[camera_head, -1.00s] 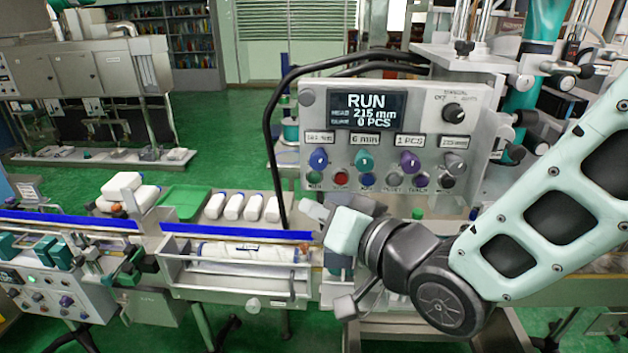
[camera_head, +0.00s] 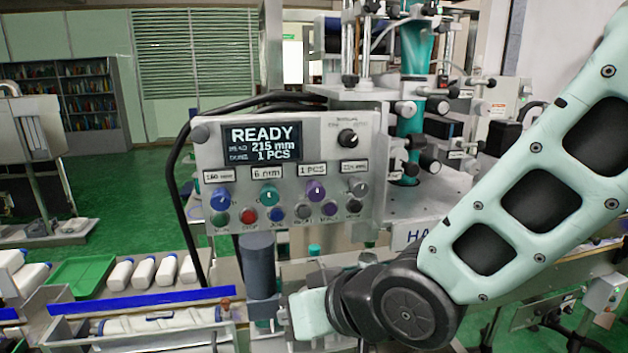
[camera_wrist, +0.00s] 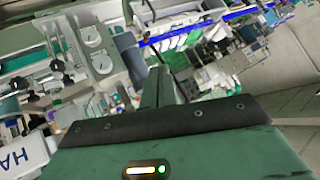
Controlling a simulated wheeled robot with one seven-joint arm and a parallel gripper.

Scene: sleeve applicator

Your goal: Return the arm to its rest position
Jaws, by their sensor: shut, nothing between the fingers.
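My arm (camera_head: 540,190) comes in from the upper right in the head view. Its end, a pale green block (camera_head: 311,314), is low in the middle, below the control panel (camera_head: 290,175). My gripper shows in the wrist view (camera_wrist: 158,88) as dark green fingers close together, shut and empty. In the head view the fingers cannot be made out. The panel's display (camera_head: 263,143) reads READY, 215 mm, 1 PCS.
The sleeve machine (camera_head: 410,120) stands behind the panel. A conveyor with a blue rail (camera_head: 140,300) runs at lower left, with several white bottles (camera_head: 150,270) and a green tray (camera_head: 82,276) behind it.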

